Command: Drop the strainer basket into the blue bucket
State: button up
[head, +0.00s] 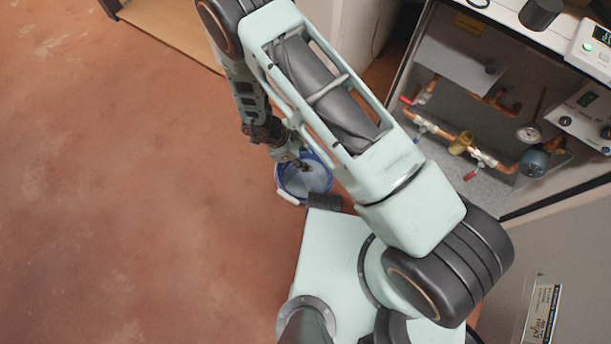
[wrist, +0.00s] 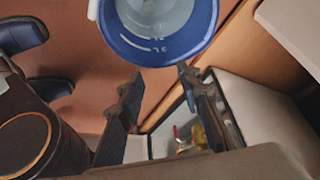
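The blue bucket (head: 280,183) stands on the floor in the head view, below my gripper (head: 303,164) and partly hidden by it and by my arm. In the wrist view the bucket (wrist: 197,42) is at the top edge, cut off, with its pale inside and volume marks showing. My gripper (wrist: 160,71) has its two dark fingers apart with nothing visible between them. The fingertips point toward the bucket's rim. I cannot make out the strainer basket in either view; the bucket's inside is only partly visible.
An open cabinet with copper pipes, valves (head: 460,143) and a gauge (head: 529,132) stands at the right in the head view. A white panel (head: 358,35) and a wooden board (head: 172,25) are behind the bucket. The reddish floor (head: 130,200) at the left is clear.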

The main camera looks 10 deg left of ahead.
jog(key=v, duration=1.1)
jog(key=shift+r, duration=0.3)
